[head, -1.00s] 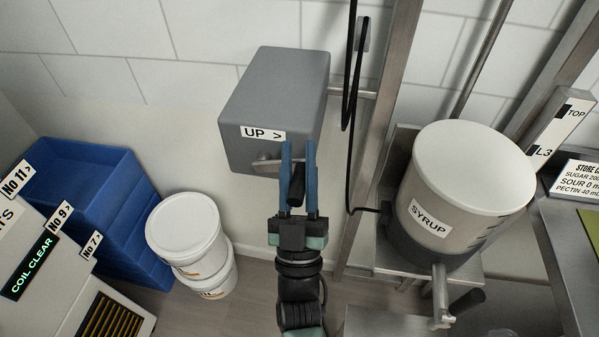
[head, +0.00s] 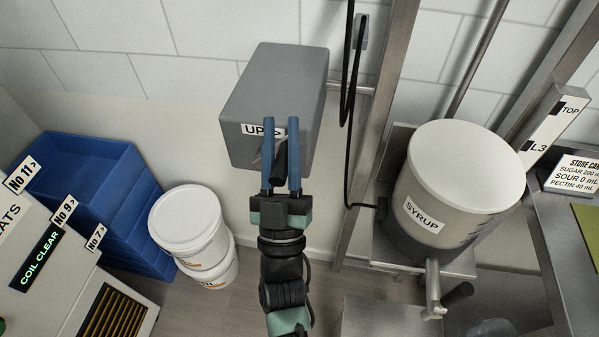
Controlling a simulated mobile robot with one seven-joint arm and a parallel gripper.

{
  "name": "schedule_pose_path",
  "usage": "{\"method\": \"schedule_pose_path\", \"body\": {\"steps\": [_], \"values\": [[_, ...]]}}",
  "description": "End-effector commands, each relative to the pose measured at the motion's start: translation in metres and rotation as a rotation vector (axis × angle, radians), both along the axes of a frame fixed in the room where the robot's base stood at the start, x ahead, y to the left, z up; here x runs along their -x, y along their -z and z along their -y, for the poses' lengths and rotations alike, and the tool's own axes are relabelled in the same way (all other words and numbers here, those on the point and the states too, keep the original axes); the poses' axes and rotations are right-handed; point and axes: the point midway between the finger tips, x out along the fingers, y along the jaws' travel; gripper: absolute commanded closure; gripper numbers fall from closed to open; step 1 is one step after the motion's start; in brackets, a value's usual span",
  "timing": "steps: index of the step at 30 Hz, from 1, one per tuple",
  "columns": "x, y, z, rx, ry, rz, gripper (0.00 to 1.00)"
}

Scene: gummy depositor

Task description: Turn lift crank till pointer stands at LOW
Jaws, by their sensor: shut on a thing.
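The lift crank is on the front of a grey box (head: 275,85) whose "UP >" label (head: 252,129) is partly covered by my gripper. My gripper (head: 281,122) has its two blue fingers on either side of the crank's black handle (head: 280,162) and is shut on it. Only a small piece of the crank's metal arm (head: 255,160) shows left of the handle; the rest is hidden. The scale plate (head: 546,125) at the right shows TOP and L3. I cannot make out the pointer, and no LOW mark is in view.
A white-lidded syrup pot (head: 455,185) stands on a steel bracket beside the upright post (head: 378,120). Black cables hang between box and post. White tubs (head: 190,225) and blue crates (head: 85,175) stand at the left. A store card (head: 577,174) is at the right.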

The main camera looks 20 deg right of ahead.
Motion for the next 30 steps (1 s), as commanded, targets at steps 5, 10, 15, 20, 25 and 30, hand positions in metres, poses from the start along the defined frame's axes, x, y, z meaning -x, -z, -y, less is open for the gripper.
{"method": "schedule_pose_path", "body": {"steps": [5,10,15,20,25,30], "values": [[-0.014,0.003,-0.023,0.002,-0.02,-0.022,1.0],[-0.02,0.002,-0.032,0.002,-0.018,-0.025,1.0],[-0.02,0.003,-0.031,-0.001,-0.015,-0.026,1.0],[-0.022,0.003,-0.034,-0.003,-0.015,-0.024,1.0],[-0.035,0.003,-0.05,-0.001,-0.016,-0.021,1.0],[-0.041,0.002,-0.056,-0.003,-0.012,-0.019,1.0]]}}
